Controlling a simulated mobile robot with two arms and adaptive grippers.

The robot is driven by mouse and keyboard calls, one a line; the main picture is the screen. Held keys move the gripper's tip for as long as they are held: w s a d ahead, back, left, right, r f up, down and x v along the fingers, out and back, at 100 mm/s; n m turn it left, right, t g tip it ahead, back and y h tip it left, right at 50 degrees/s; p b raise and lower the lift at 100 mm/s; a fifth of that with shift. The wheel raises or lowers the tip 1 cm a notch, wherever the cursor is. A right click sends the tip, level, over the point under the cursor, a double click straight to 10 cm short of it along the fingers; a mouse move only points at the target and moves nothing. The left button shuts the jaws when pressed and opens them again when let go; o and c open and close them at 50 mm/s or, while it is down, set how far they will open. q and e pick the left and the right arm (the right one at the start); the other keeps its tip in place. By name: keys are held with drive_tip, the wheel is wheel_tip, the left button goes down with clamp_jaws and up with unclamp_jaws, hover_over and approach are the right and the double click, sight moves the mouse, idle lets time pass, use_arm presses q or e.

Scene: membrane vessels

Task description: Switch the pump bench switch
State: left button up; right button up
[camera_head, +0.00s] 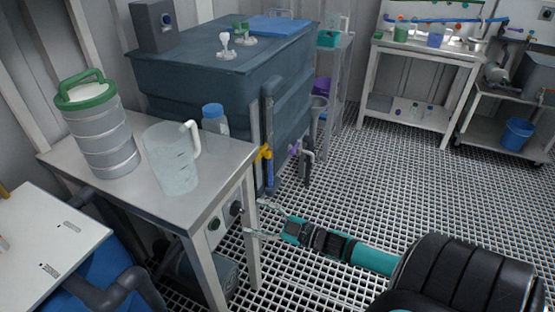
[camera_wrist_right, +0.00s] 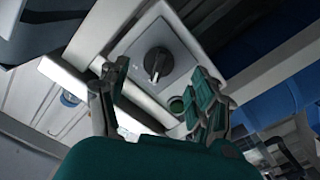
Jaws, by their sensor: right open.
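The pump bench switch is a black rotary knob (camera_head: 236,208) on a grey panel on the side of the steel bench (camera_head: 222,158). In the right wrist view the knob (camera_wrist_right: 157,62) sits on its light panel, seen between the fingertips, with a round green button (camera_wrist_right: 177,104) beside it. My right gripper (camera_head: 256,218) is open and empty, its fingers pointing at the panel from the right, apart from the knob. It also shows in the right wrist view (camera_wrist_right: 159,75), one finger on each side of the knob. My left gripper is not in view.
On the bench stand a green-lidded canister (camera_head: 104,140), a clear jug (camera_head: 171,160) and a blue-capped bottle (camera_head: 215,119). A large dark tank (camera_head: 215,82) with pipes and a yellow valve (camera_head: 263,153) stands behind. The grating floor (camera_head: 400,165) to the right is clear.

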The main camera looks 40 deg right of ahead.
drive_tip(key=v, duration=0.7)
drive_tip(key=shift+s, duration=0.2)
